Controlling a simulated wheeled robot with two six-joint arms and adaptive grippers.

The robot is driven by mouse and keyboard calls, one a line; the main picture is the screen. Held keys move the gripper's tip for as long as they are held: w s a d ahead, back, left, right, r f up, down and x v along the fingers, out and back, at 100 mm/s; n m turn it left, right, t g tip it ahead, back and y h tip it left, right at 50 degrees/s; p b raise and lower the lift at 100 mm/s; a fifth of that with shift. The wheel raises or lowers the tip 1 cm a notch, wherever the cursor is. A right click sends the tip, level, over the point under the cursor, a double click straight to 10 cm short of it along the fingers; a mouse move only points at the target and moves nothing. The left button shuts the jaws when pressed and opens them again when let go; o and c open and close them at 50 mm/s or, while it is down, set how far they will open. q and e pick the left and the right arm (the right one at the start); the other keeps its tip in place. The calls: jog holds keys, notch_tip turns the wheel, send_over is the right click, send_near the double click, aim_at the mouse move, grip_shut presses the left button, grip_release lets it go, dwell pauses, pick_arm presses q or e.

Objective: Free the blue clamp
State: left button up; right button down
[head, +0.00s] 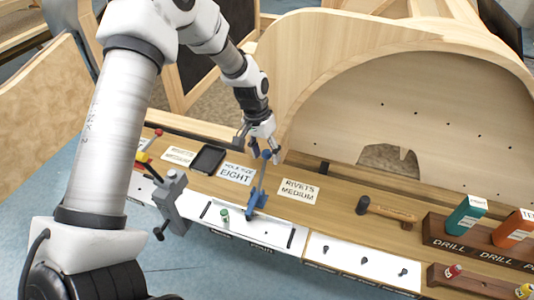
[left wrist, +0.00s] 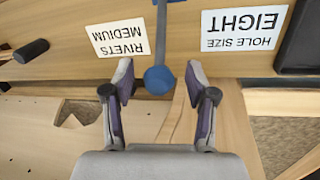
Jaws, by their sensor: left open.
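The blue clamp (head: 257,200) is on the front edge of the wooden bench, with its bar rising toward the back and a round blue knob at the top. My left gripper (head: 261,150) is right at the knob, its fingers apart on either side of it. In the left wrist view, the knob of the blue clamp (left wrist: 160,79) lies between the two open fingers (left wrist: 160,82), with a gap on both sides. My right gripper is not in view.
Paper labels reading hole size eight (head: 237,174) and rivets medium (head: 298,191) flank the clamp. A hammer (head: 388,212) lies to the right, beside drill boxes (head: 466,215). A grey vise (head: 171,196) is at the left. A curved wooden frame (head: 390,100) rises behind the bench.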

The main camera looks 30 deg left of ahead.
pick_arm(q)
jog(key=shift+w+d+f, duration=0.1)
jog(key=shift+w+f, duration=0.05)
jog(key=shift+f, duration=0.4)
jog(key=shift+s+r, duration=0.25)
jog(key=shift+s, duration=0.05)
jog(key=shift+c, duration=0.7)
jog(key=shift+w+f, duration=0.1)
grip_shut()
jog(key=shift+w+f, duration=0.1)
jog(key=shift+w+a+f, duration=0.2)
jog(key=shift+w+f, duration=0.65)
jog(key=shift+f, duration=0.1)
jog(key=shift+w+a+f+b, duration=0.1)
jog(key=shift+w+f+b, duration=0.35)
jog(key=shift+f, duration=0.2)
jog(key=shift+w+a+f+b, duration=0.1)
jog(key=shift+w+f+b, duration=0.2)
jog(key=shift+f, duration=0.4)
jog(key=shift+w+f+b, duration=0.2)
jog(key=shift+f+b, duration=0.1)
jog(key=shift+f, duration=0.4)
jog(key=shift+f+b, duration=0.3)
jog(key=shift+f, duration=0.5)
